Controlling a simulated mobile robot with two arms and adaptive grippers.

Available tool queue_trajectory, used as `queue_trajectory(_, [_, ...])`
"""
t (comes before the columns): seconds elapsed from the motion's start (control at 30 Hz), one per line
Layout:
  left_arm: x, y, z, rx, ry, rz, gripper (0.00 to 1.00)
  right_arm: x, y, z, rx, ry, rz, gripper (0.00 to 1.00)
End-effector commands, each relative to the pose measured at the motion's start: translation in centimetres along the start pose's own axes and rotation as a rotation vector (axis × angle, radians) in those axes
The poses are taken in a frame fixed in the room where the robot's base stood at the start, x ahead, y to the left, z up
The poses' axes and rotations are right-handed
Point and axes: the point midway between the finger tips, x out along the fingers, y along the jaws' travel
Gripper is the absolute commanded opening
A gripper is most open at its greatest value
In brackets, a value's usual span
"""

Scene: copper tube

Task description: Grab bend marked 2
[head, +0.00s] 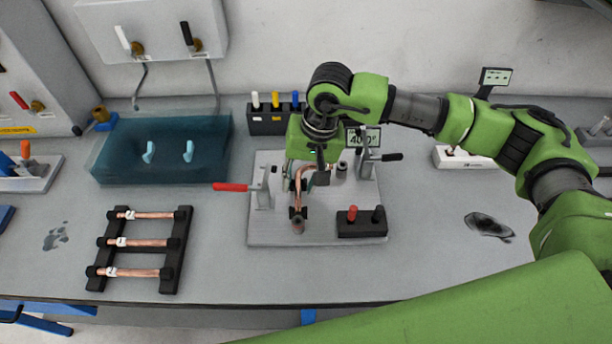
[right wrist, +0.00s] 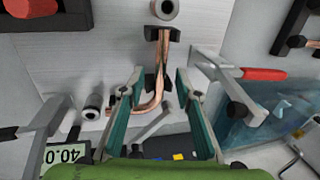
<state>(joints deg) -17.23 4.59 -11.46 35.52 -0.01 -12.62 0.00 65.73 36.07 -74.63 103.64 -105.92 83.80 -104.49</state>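A bent copper tube (head: 304,196) stands in the grey fixture plate (head: 265,233). In the right wrist view the bend (right wrist: 164,50) runs straight down, then curves left. I can read no number on it. My right gripper (head: 308,174) is over the bend; in the right wrist view its fingers (right wrist: 158,88) are open, one each side of the tube, with gaps. Three copper tubes with white tags, such as the middle one (head: 150,243), lie across the black rack (head: 174,262) at left; their marks are too small to read. My left gripper is not in view.
A red-handled clamp (head: 232,187) and a black-handled clamp (head: 388,157) flank the fixture. A black box with red and black knobs (head: 362,226) sits front right. A blue-green water tank (head: 105,165) stands back left. The table between rack and fixture is clear.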

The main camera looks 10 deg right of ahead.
Motion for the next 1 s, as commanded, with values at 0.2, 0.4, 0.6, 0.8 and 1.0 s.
queue_trajectory(0.2, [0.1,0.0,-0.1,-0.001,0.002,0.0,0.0,0.0,0.0,0.0,0.0,0.0,0.0,0.07])
queue_trajectory(0.4, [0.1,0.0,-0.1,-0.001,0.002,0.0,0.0,-0.1,0.0,0.0,0.0,0.0,-0.001,0.0])
queue_trajectory(0.6, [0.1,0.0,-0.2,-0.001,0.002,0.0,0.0,-0.1,-0.1,0.0,0.0,0.001,-0.001,0.0])
queue_trajectory(0.8, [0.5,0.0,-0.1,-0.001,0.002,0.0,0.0,-1.2,-0.3,-0.1,0.0,0.003,-0.002,0.0])
queue_trajectory(1.0, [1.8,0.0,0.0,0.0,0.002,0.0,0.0,-3.9,-0.5,0.7,-0.003,0.004,-0.003,0.0])
